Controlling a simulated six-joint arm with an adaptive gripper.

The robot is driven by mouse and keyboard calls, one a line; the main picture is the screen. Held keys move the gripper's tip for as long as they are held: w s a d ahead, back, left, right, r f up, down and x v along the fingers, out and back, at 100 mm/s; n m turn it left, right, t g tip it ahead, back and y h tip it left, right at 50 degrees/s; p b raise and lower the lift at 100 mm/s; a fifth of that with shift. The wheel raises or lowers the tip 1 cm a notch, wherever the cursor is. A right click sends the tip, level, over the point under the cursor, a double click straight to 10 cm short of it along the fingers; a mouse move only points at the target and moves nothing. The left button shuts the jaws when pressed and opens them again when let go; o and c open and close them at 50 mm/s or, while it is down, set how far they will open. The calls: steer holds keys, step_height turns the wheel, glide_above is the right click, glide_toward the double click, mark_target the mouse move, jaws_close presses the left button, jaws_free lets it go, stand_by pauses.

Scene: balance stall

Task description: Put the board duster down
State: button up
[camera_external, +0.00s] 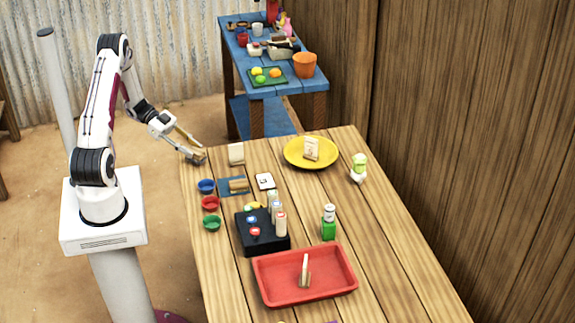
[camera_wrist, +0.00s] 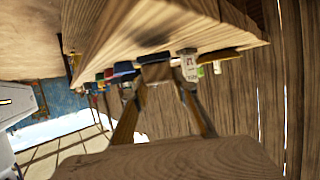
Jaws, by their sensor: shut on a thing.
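In the outside view the held duster (camera_external: 199,156) is small and partly hidden by the fingers, beside the table edge. I cannot tell whether it touches the table. The wooden table (camera_external: 335,218) also shows in the wrist view (camera_wrist: 150,25), where the scene looks upside down.
Near my gripper stand a cream block (camera_external: 236,153) and a blue mat (camera_external: 228,192) with a wooden piece on it. Blue (camera_external: 206,186), red (camera_external: 210,203) and green (camera_external: 211,223) bowls line the left edge. A yellow plate (camera_external: 325,163), black box (camera_external: 262,240) and red tray (camera_external: 335,290) stand farther off.

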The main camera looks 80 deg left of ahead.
steer(key=shift+f, duration=0.9)
steer(key=shift+f, duration=0.1)
steer(key=o, duration=1.1)
steer(key=v, duration=1.2)
